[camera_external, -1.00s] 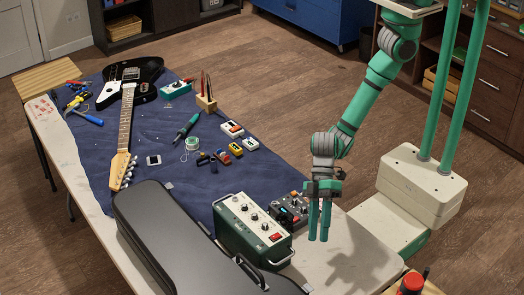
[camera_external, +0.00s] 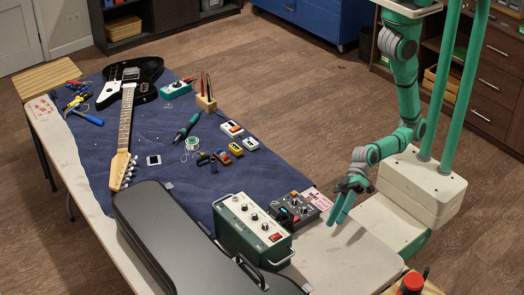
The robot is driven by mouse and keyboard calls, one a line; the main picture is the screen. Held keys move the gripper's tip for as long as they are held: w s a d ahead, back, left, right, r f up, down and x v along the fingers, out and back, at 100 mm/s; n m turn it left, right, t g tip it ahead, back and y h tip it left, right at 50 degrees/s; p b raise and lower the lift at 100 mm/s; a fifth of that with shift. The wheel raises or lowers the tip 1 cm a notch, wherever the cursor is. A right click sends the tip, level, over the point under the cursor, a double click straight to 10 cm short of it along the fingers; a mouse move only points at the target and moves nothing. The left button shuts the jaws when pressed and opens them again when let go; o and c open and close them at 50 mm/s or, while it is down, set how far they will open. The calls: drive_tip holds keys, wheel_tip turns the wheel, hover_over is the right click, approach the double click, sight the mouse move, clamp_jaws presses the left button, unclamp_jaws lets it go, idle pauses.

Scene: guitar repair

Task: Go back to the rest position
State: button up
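My gripper (camera_external: 339,214) is at the right end of the table, in front of my base and to the right of the grey control box. Its green fingers point down and to the left, low over the bare tabletop. No object shows between them. The two fingers look slightly apart, but their gap is small in this view. My arm hangs down from the shoulder and bends at the elbow toward the table.
A green amplifier box (camera_external: 252,231), a grey control box (camera_external: 292,211) and a black case (camera_external: 178,240) stand near my gripper. A black guitar (camera_external: 130,83), pedals and tools lie on the blue mat (camera_external: 160,115). The table's right end (camera_external: 340,258) is clear.

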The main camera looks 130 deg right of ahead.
drive_tip(key=s+d+r+n+h, duration=0.1)
drive_tip(key=s+d+r+h, duration=0.1)
drive_tip(key=s+d, duration=0.4)
drive_tip(key=s+d+r+n+t+h, duration=0.1)
drive_tip(key=s+d+n+h, duration=0.1)
drive_tip(key=s+d, duration=0.5)
drive_tip(key=s+d+r+n+t+h, duration=0.1)
drive_tip(key=s+d, duration=0.5)
drive_tip(key=s, duration=0.9)
drive_tip(key=shift+d+r+n+h, duration=0.25)
drive_tip(key=shift+r+n+h, duration=0.2)
drive_tip(key=shift+r, duration=0.35)
drive_tip(key=shift+s, duration=0.1)
